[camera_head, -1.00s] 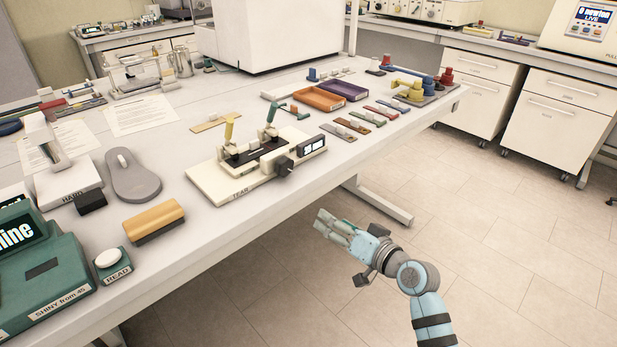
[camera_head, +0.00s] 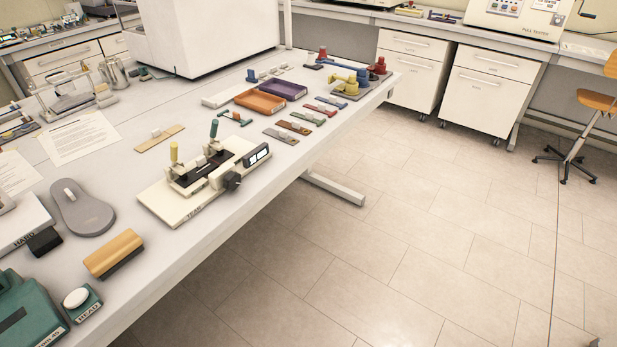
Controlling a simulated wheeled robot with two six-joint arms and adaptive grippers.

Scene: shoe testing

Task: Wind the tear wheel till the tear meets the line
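The tear tester, marked TEAR, has a cream base (camera_head: 168,207) and stands near the table's front edge. Its dark wheel (camera_head: 232,182) is on the front right side, facing the aisle. A small display (camera_head: 257,155) sits at its right end; its reading is too small to make out. A yellow-handled clamp (camera_head: 174,152) and a teal-handled clamp (camera_head: 214,129) stand upright over a dark bed (camera_head: 190,182). The tear and the line cannot be made out. No gripper is clearly in view; a tiny sliver at the bottom right corner is too small to identify.
A tan-topped block (camera_head: 113,252), a grey mouse-shaped piece (camera_head: 82,208) and the READ button (camera_head: 76,298) lie left of the tester. Orange (camera_head: 260,102) and purple (camera_head: 283,90) trays and several small coloured strips lie behind it. The floor right of the table is clear.

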